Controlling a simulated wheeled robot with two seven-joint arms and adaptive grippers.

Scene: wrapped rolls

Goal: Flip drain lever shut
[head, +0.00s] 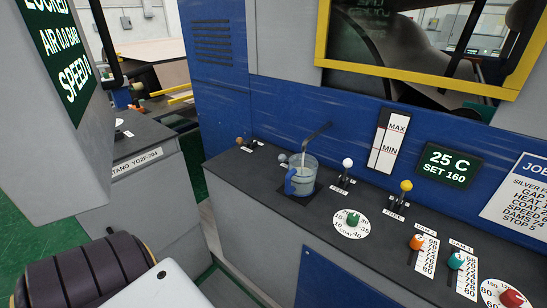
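Several knobbed levers stand along the dark console top. One has a brown knob (240,141) at the far left end, one a grey knob (283,157) beside the jug, one a white knob (347,163) and one a yellow knob (406,186). A clear jug with a blue handle (301,175) stands on a dark square under a bent metal spout (318,132), with pale liquid inside. Neither of my grippers is in view.
The console top (255,181) also carries a green-knobbed dial (352,220), orange (417,242) and teal (456,260) sliders and a red knob (511,299). A MAX/MIN gauge (389,140) and display (449,165) are on the blue wall. A grey panel hangs at left (65,140).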

